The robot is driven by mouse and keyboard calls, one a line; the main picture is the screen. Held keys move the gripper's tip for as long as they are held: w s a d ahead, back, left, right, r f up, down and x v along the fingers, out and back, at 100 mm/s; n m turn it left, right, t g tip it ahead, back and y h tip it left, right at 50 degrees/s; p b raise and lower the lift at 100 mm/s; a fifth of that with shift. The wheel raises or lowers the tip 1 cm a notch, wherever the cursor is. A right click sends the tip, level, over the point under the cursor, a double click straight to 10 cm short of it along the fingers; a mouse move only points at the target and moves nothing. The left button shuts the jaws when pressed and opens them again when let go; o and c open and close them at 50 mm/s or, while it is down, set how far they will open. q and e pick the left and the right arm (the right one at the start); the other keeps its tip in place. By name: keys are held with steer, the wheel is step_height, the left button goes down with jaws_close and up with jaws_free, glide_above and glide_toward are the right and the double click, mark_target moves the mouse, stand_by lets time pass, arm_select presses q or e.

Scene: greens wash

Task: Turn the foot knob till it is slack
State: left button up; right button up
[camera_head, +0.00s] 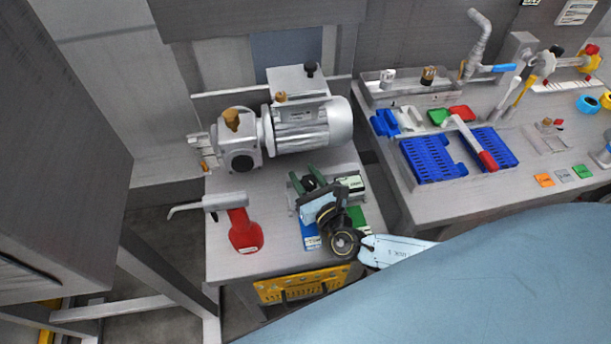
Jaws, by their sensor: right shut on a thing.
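My right gripper (311,188) reaches in from the lower right, over the front right of the grey bench. It is shut on a small dark part at the green device (349,184), which I take as the foot knob. My light blue hand and black wrist hide most of the knob and the device's near side. I cannot tell how tight or slack the knob is. My left gripper is not in view.
A grey motor with gearbox (312,128) stands behind on the grey bench (223,264). Blue trays (433,160) and tools lie on the right bench. Bare bench top lies between can and gripper.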

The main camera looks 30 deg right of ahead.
steer(key=shift+m+h, duration=0.7)
steer(key=shift+h, duration=0.4)
steer(key=shift+d+m+g+h, duration=0.15)
steer(key=shift+m+h, duration=0.4)
steer(key=shift+h, duration=0.3)
steer(key=shift+d+m+g+h, duration=0.15)
steer(key=shift+m+h, duration=0.4)
steer(key=shift+h, duration=0.3)
steer(key=o, duration=1)
steer(key=shift+s+a, duration=0.1)
steer(key=v, duration=1.3)
steer(key=shift+s, duration=0.1)
